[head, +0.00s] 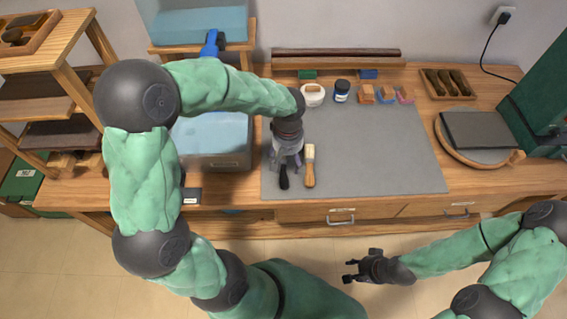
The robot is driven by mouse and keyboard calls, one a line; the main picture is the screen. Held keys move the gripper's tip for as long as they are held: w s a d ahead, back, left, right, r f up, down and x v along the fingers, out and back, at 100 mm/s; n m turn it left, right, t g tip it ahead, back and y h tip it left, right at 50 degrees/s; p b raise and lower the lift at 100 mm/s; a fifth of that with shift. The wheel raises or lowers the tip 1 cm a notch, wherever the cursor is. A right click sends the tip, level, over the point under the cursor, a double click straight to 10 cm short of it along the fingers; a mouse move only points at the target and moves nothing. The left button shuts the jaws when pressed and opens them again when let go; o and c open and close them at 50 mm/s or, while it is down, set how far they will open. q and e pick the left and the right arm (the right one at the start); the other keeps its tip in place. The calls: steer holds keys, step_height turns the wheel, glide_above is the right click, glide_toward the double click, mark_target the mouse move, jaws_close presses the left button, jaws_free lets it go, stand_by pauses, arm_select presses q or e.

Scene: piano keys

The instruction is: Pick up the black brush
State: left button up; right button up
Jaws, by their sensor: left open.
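The black brush (284,179) lies on the grey mat near its left front edge. Only its dark front end shows; the rest is hidden under my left gripper (285,162). My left gripper points down, directly over the brush, with its fingers open; I cannot tell whether they touch it. A second brush (310,168) with a wooden handle and pale bristles lies just to the right. My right gripper (350,271) is open and empty, in front of the workbench over the floor.
The grey mat (385,150) is mostly clear to the right. A white jar (313,95), a dark blue jar (341,91) and small coloured blocks stand along its back.

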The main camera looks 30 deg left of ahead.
mark_target(286, 174)
arm_select(q)
step_height(286, 174, down, 4)
steer(key=shift+w+r+b, duration=0.1)
steer(key=shift+r+b, duration=0.15)
steer(key=shift+b, duration=0.15)
steer(key=shift+f, duration=0.5)
steer(key=f+b, duration=0.1)
steer(key=f, duration=0.1)
steer(key=f+b, duration=0.1)
steer(key=f, duration=0.1)
steer(key=shift+s+a, duration=0.15)
steer(key=shift+s, duration=0.05)
steer(key=c, duration=1.3)
